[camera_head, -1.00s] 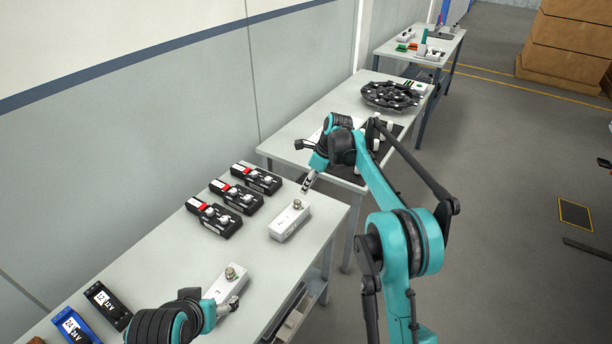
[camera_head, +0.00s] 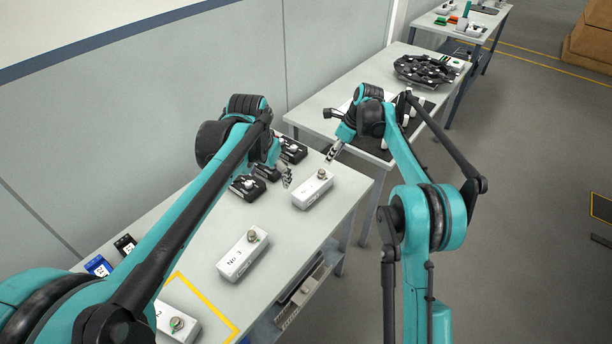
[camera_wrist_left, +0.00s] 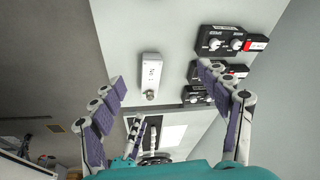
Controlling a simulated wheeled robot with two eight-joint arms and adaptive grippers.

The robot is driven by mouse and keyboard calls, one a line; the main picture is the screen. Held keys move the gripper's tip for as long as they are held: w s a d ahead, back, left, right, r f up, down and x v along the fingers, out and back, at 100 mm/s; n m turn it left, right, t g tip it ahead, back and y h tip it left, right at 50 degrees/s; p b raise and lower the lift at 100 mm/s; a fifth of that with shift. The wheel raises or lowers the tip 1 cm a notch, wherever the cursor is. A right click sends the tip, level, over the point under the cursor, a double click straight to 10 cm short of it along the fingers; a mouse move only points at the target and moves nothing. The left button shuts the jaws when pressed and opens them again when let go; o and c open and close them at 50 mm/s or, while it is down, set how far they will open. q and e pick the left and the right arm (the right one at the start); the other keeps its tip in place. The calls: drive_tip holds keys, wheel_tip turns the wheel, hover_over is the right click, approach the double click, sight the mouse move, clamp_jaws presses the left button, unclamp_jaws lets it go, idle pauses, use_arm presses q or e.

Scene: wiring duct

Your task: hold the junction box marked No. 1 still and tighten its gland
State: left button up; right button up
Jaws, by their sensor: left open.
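Three white junction boxes with round metal glands stand in a row on the near bench. The far one (camera_head: 313,190) has a label too small to read surely; the middle one (camera_head: 243,256) reads No. 3; the near one (camera_head: 176,324), partly behind my left arm, shows a 2. My left gripper (camera_head: 287,177) is just left of the far box, apart from it. In the left wrist view, its fingers (camera_wrist_left: 166,112) are spread and empty, with a white box (camera_wrist_left: 151,76) beyond them. My right gripper (camera_head: 331,154) hangs behind the far box; its finger opening is unclear.
Black control units with knobs (camera_head: 247,187) stand along the wall side, partly hidden by my left arm. Yellow tape (camera_head: 222,313) marks the bench near the closest box. A second bench behind holds a black round fixture (camera_head: 424,70). Bare bench lies between the boxes.

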use_arm(q)
drive_tip(key=w+d+f+m+g, duration=0.2)
drive_tip(key=w+d+f, duration=0.25)
drive_tip(key=w, duration=0.45)
drive_tip(key=m+g, duration=0.1)
drive_tip(key=m, duration=0.1)
hover_over(306, 190)
wheel_tip(306, 190, down, 10)
drive_tip(key=shift+a+f, duration=0.1)
drive_tip(key=shift+f, duration=0.05)
wheel_tip(306, 190, down, 8)
drive_tip(key=shift+f, duration=0.15)
drive_tip(key=c, duration=1.4)
drive_tip(key=shift+c, duration=0.2)
